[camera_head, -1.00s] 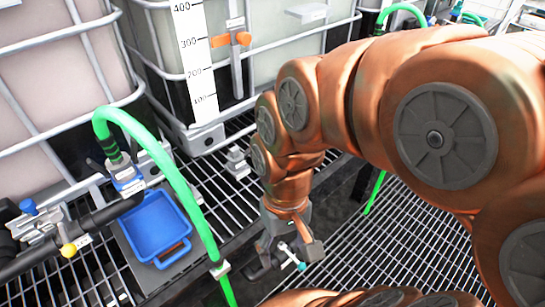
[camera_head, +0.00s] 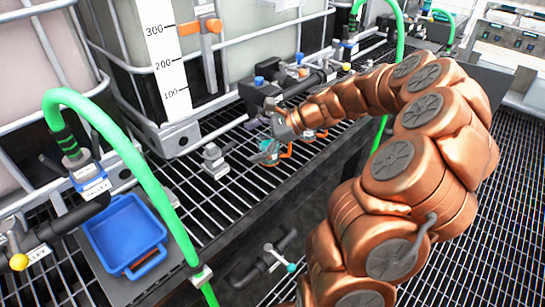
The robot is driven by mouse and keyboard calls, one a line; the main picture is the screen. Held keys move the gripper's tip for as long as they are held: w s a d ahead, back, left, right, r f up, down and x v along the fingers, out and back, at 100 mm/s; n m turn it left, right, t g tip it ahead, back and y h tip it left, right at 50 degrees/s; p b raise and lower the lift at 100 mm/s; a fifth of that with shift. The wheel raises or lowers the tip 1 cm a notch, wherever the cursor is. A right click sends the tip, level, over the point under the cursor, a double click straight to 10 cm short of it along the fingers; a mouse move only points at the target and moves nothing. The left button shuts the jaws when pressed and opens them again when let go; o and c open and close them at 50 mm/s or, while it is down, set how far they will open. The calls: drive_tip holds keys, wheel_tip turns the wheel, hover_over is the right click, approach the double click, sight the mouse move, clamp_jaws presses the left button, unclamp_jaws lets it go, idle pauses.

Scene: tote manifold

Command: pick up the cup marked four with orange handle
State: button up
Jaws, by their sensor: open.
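My gripper (camera_head: 268,152) is at the end of my copper-coloured arm, low over the grated shelf near the middle of the head camera view. Its jaws are open. Small orange parts (camera_head: 287,153) show right beside the jaws, partly hidden by the gripper and wrist. They may be a cup's orange handle, but I cannot tell. I cannot make out a mark reading four on anything. Whether the jaws touch or surround anything is too small to see.
A blue tray (camera_head: 125,232) sits at the lower left beside a green hose (camera_head: 130,155). Large caged tanks (camera_head: 180,30) stand behind the grated shelf (camera_head: 215,190). A grey fitting (camera_head: 214,158) stands left of my gripper. A pipe valve (camera_head: 277,259) lies below the shelf edge.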

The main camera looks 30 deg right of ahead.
drive_tip(key=w+d+f+m+t+h+b, duration=0.1)
drive_tip(key=d+f+m+t, duration=0.2)
drive_tip(key=d, duration=0.4)
drive_tip(key=d+f+m+t+h+b, duration=0.1)
drive_tip(key=d+f+m, duration=0.25)
drive_tip(key=d, duration=0.45)
drive_tip(key=shift+m, duration=0.65)
drive_tip(key=shift+p+x, duration=0.5)
drive_tip(key=shift+x, duration=3.3)
drive_tip(key=shift+w+d+r, duration=0.1)
drive_tip(key=shift+w, duration=0.05)
drive_tip(key=c, duration=1.6)
